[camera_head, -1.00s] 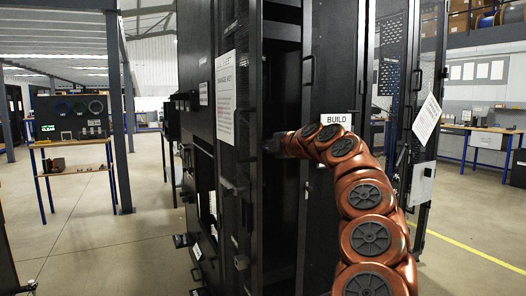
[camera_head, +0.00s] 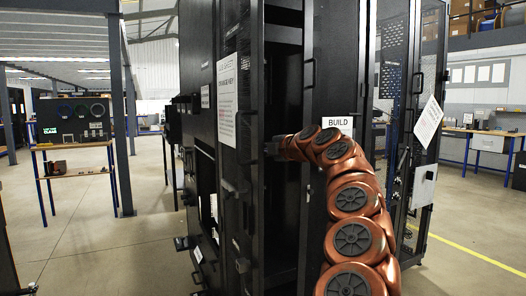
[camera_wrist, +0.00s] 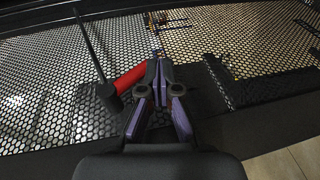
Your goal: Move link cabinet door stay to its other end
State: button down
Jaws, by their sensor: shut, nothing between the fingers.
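My gripper (camera_wrist: 158,64) shows in the wrist view with its dark fingers and purple-grey pads; the tips are together with nothing between them. A red cylinder (camera_wrist: 130,79) lies just left of the fingers, close beside them; I cannot tell if they touch. A thin dark rod (camera_wrist: 89,45) runs from the upper left down to a dark fitting by the red cylinder. This looks like the door stay, but its ends are not clear. In the head view my arm reaches to the black cabinet (camera_head: 228,140), and my gripper there is a small dark shape at its edge.
Perforated mesh panels (camera_wrist: 50,115) lie beyond the fingers in the wrist view. In the head view a mesh door (camera_head: 400,70) with a white paper stands open on the right. A workbench (camera_head: 75,145) stands at far left. Floor is clear between the bench and cabinet.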

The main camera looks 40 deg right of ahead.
jog(key=shift+f, duration=0.15)
jog(key=s+a+f+b, duration=0.1)
jog(key=s+f+b, duration=0.4)
jog(key=s, duration=0.6)
jog(key=shift+s+f, duration=0.25)
jog(key=shift+f, duration=1.05)
jog(key=shift+a, duration=0.1)
